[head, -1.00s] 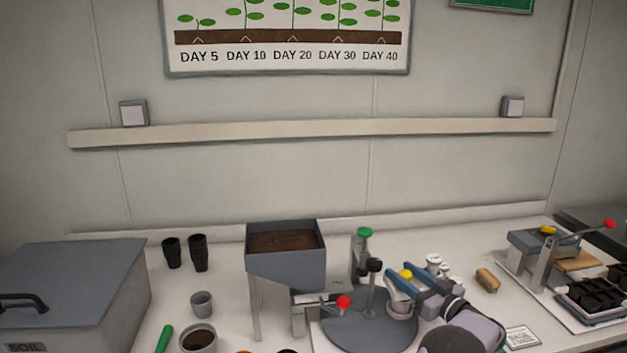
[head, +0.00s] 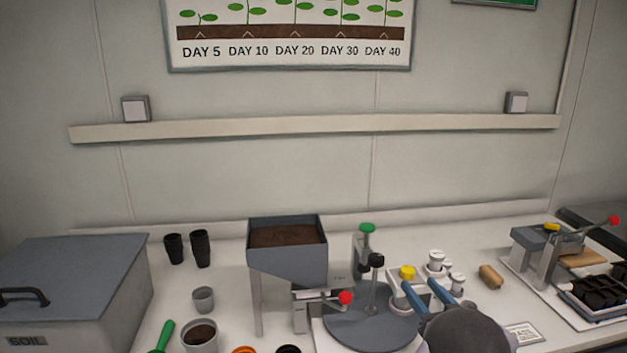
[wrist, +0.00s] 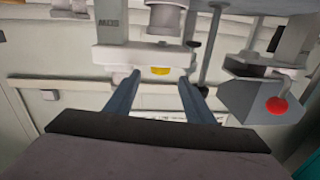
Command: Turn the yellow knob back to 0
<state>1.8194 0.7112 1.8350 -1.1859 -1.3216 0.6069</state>
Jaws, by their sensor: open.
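The yellow knob (head: 407,272) tops a small pale unit behind the round grey turntable (head: 350,325) in the head view. It also shows in the wrist view (wrist: 160,71), beyond and between the fingertips. My gripper (head: 421,288) is open and empty, at the front right of the knob in the head view. In the wrist view its two blue fingers (wrist: 160,79) point toward the knob's unit, one on each side of the knob. I cannot tell whether they touch anything. The knob's dial marks and pointer are too small to read.
A black-topped post (head: 376,262) and a green-topped column (head: 366,232) stand left of the knob. White jars (head: 436,258) stand close on its right. The soil hopper (head: 288,250) and a red-balled lever (head: 345,298) are further left. Another yellow knob (head: 552,227) tops the press at right.

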